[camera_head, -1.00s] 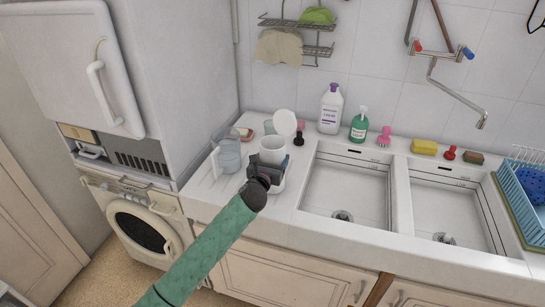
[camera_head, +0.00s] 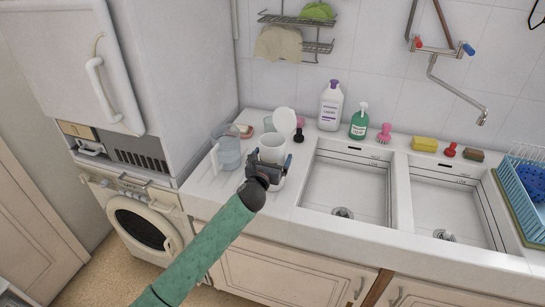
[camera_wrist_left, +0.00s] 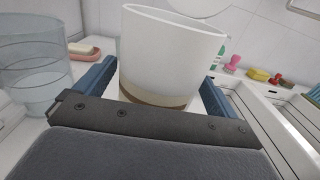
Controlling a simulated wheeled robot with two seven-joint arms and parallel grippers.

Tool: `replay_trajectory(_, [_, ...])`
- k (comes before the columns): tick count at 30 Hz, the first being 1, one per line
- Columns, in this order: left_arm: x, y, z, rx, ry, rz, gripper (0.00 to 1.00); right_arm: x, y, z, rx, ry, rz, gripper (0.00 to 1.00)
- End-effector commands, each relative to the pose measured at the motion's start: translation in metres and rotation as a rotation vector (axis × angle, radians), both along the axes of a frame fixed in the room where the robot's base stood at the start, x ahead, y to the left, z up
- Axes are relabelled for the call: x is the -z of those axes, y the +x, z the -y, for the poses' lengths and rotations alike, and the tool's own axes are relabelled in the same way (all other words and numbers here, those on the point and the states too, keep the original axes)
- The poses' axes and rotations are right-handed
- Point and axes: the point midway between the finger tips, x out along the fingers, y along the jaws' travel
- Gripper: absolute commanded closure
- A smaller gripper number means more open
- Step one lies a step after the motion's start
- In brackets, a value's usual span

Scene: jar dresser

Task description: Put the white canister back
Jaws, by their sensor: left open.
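The white canister (camera_head: 271,147) is an open-topped, cup-like vessel at the left end of the counter. In the left wrist view the canister (camera_wrist_left: 170,50) is close ahead, upright, with a brownish band near its base. My left gripper (camera_head: 270,160) is open at the near side of the canister. In the wrist view its blue fingers reach forward on either side of the lower canister; I cannot tell whether they touch it. The canister's bottom is partly hidden by the gripper. My right gripper is not in view.
A clear pitcher (camera_head: 228,148) stands close on the left. A round white disc (camera_head: 285,121) and a dark-headed item (camera_head: 298,138) are just behind. The double sink (camera_head: 345,190) lies right. Bottles (camera_head: 331,106) stand along the wall. A washing machine (camera_head: 140,220) is left.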

Motion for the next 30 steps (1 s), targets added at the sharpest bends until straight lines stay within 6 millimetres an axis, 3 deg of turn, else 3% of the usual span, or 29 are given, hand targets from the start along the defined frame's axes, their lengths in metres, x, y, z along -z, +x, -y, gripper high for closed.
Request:
replay_trajectory(3, [0.004,-0.020,-0.007,0.001,0.002,0.001,0.05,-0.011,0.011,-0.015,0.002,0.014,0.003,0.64])
replay_trajectory(15, [0.003,-0.087,-0.029,0.000,0.001,0.000,0.05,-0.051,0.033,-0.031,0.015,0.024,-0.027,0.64])
replay_trajectory(21, [0.002,-0.102,-0.033,0.000,0.001,-0.001,0.05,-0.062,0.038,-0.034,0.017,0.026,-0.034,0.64])
replay_trajectory(30, [0.001,-0.104,-0.034,-0.001,0.000,-0.001,0.05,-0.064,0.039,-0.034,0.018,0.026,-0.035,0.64])
